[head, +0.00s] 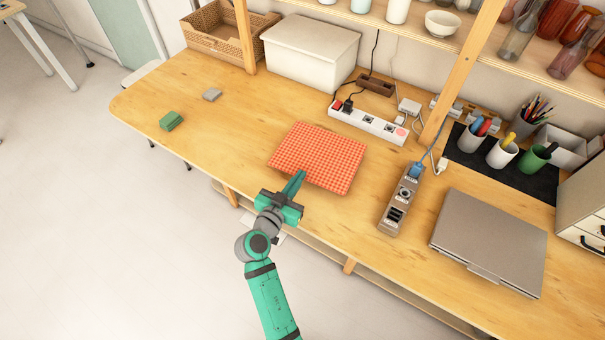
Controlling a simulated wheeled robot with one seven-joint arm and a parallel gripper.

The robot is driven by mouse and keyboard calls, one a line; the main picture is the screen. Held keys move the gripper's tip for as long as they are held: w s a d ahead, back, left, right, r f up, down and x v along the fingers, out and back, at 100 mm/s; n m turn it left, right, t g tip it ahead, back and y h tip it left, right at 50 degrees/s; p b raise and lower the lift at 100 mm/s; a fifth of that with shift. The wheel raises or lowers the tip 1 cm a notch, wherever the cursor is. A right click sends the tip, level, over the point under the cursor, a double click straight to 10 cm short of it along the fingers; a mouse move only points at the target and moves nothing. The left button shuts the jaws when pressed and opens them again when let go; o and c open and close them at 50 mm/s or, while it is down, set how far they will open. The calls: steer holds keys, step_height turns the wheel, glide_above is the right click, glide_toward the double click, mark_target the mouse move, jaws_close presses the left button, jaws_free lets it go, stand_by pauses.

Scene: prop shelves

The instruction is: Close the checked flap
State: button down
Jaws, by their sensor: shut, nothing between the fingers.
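The checked flap (323,152) is a red and white checked square panel near the front middle of the wooden table. It looks flat or nearly flat; I cannot tell whether it is fully down or what lies under it. My gripper (301,174) is shut and empty. Its fingertips are at the flap's front left edge and overlap it in the picture. I cannot tell whether they touch it.
A white power strip (367,122) lies behind the flap, and a brown one (399,199) to its right. A closed laptop (490,240) is further right. A green block (171,121) and a grey block (212,94) lie left. Table between blocks and flap is clear.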

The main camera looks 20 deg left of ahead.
steer(key=shift+s+f+g, duration=0.2)
steer(key=shift+f+g, duration=0.1)
steer(key=shift+f, duration=0.75)
steer(key=shift+d, duration=0.1)
steer(key=shift+r, duration=0.55)
steer(key=r, duration=0.4)
steer(key=shift+s+a, duration=0.3)
steer(key=s+f, duration=0.1)
steer(key=s, duration=0.4)
steer(key=s+a+f, duration=0.1)
steer(key=s, duration=0.1)
steer(key=shift+s+f, duration=0.15)
steer(key=shift+f, duration=0.15)
steer(key=shift+s+a+f, duration=0.2)
steer(key=shift+s+a, duration=0.1)
steer(key=shift+s, duration=0.35)
